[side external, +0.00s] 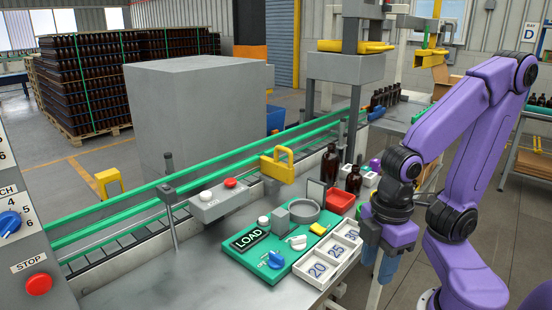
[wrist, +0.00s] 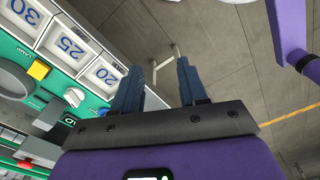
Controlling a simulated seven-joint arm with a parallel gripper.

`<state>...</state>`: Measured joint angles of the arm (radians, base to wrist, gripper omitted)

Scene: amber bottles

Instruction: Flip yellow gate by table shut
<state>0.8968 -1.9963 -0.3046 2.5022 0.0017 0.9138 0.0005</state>
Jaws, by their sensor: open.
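My gripper (side external: 382,262) hangs pointing down at the table's right edge, to the right of the number tray and well apart from the gate. In the wrist view my gripper (wrist: 157,82) has its two blue fingers apart with nothing between them, over the floor. The gate is not visible in the wrist view.
A green LOAD panel (side external: 275,247) and a white number tray (side external: 330,257) lie left of my gripper. Amber bottles (side external: 330,162), a red bin (side external: 341,202) and a grey button box (side external: 219,199) stand near the gate. Another yellow piece (side external: 109,183) is beyond the conveyor.

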